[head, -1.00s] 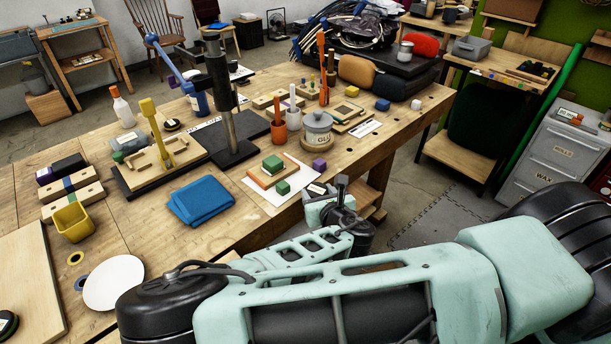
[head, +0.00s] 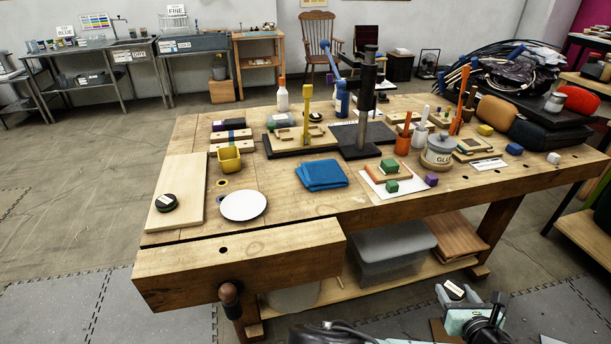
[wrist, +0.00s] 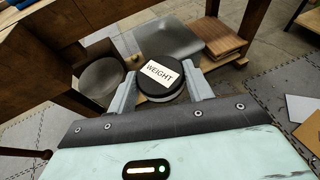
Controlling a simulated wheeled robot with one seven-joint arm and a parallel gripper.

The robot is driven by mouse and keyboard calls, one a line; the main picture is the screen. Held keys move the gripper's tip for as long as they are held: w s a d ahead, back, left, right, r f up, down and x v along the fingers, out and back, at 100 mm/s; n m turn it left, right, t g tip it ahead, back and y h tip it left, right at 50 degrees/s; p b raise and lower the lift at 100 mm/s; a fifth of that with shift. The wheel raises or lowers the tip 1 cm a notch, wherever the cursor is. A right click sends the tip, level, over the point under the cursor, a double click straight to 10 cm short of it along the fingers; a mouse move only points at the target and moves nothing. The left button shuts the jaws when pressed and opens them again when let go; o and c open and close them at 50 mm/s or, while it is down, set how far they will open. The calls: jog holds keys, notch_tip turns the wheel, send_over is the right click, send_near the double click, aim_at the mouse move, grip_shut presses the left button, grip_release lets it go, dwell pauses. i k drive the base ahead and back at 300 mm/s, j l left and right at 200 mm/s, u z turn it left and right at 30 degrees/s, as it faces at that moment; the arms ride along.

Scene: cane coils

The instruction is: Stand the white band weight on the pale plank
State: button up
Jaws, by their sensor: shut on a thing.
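The white band weight (wrist: 160,78) is a dark round disc with a "WEIGHT" label on top and a white band on its side. My gripper (wrist: 158,88) is shut on it, one finger on each side. In the head view, my gripper (head: 470,306) is at the lower right, in front of the bench, with the weight's label (head: 454,289) just showing. The pale plank (head: 184,183) lies flat on the bench's left end. Another dark, labelled disc (head: 166,203) stands on the plank's near part.
The wooden bench (head: 290,215) has a vise (head: 240,262) at its front left. A white plate (head: 243,206), yellow bin (head: 229,158) and blue cloth (head: 322,174) lie right of the plank. A grey tub (head: 390,255) stands on the lower shelf. The plank's far part is bare.

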aim_at(181, 187)
jog(key=k+u, duration=0.1)
jog(key=u, duration=1.2)
jog(key=i+u, duration=0.1)
jog(key=u, duration=0.3)
jog(key=i+j+u, duration=0.1)
jog(key=u, duration=0.25)
jog(key=i+u, duration=0.1)
jog(key=u, duration=0.3)
jog(key=i+u, duration=0.1)
jog(key=u, duration=0.3)
jog(key=i+l, duration=0.2)
jog(key=i, duration=0.25)
jog(key=i+l, duration=0.15)
jog(key=i, duration=0.3)
jog(key=i+l, duration=0.2)
jog(key=i, duration=0.3)
jog(key=i+l, duration=0.2)
jog(key=i, duration=1.05)
jog(key=i+j, duration=0.1)
jog(key=i, duration=0.75)
jog(key=z, duration=0.4)
jog(key=i+z, duration=0.1)
jog(key=z, duration=0.7)
jog(key=i+j+z, duration=0.1)
jog(key=z, duration=2)
